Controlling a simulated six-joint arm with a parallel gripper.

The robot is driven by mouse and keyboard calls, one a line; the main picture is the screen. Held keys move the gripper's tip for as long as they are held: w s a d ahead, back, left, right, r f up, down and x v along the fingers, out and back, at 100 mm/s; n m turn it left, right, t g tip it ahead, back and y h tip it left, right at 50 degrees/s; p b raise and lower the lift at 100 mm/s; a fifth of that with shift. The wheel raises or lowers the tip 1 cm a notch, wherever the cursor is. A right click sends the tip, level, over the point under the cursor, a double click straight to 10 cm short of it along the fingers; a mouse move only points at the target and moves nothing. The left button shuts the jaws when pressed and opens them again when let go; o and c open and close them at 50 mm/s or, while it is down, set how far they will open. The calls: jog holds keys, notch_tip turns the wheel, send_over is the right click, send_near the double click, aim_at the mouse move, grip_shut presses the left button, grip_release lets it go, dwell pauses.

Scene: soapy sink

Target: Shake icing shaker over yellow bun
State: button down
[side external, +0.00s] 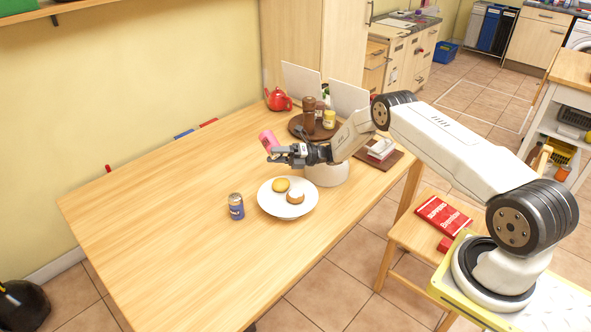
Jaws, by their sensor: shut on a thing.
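A pink shaker (268,140), which I take to be the icing shaker, is held tilted in my gripper (276,153), above the table and behind the plate. My gripper is shut on it. The yellow bun (281,185) lies on the white plate (273,207), toward its back. A second bun with a white top (296,197) lies beside it on the right. The shaker is up and slightly left of the yellow bun in the picture. I cannot tell its exact height or whether icing is falling.
A blue can (236,206) stands left of the plate. A brown round tray (297,124) holds a pepper mill (309,114) and jars. A red teapot (278,99) stands at the back. The table's left part is clear.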

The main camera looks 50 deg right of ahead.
jog(key=n+y, duration=0.1)
jog(key=n, duration=0.1)
jog(key=f+n+g+y, duration=0.1)
jog(key=n, duration=0.2)
jog(key=s+f+n+y, duration=0.1)
jog(key=n, duration=0.2)
jog(key=shift+a+g, duration=0.1)
jog(key=shift+g, duration=0.2)
jog(key=shift+r, duration=0.1)
jog(key=shift+r, duration=1.65)
jog(key=shift+f, duration=0.1)
jog(key=shift+f, duration=1.65)
jog(key=shift+r, duration=0.1)
jog(key=shift+r, duration=1.65)
